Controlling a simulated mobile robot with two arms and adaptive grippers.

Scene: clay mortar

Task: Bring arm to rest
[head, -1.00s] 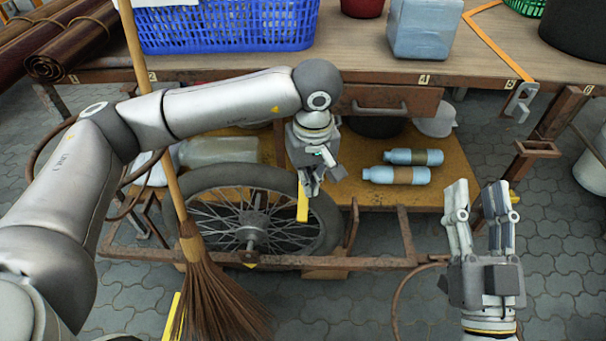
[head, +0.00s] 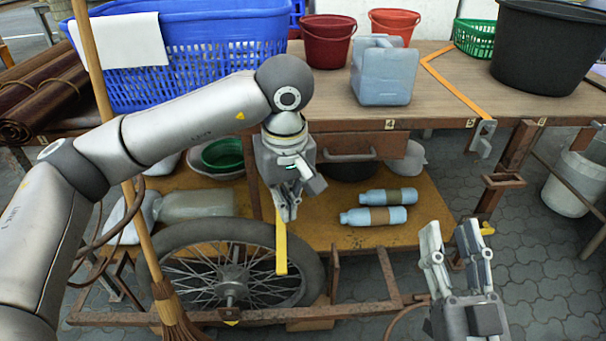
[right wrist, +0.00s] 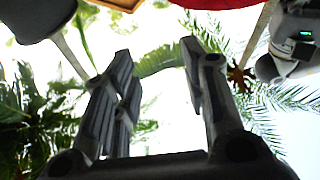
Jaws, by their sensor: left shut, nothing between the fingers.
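My left gripper (head: 287,212) hangs pointing down in front of the cart, shut with nothing in it. Its tips are just above a yellow bar (head: 281,252) in the picture; I cannot tell whether they touch. My left arm (head: 190,116) reaches in from the left, bends at a dark joint and drops to the gripper. My right gripper (head: 455,242) points up at the lower right, its fingers apart and empty. The right wrist view shows the same open fingers (right wrist: 158,70) against bright sky and leaves.
A wooden worktop (head: 330,92) carries a blue basket (head: 215,50), buckets and a grey-blue jug (head: 385,75). Two blue bottles (head: 375,216) lie on the lower shelf. A spoked wheel (head: 190,240) and a broom (head: 110,120) stand close to my left arm. Paving at the right is partly clear.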

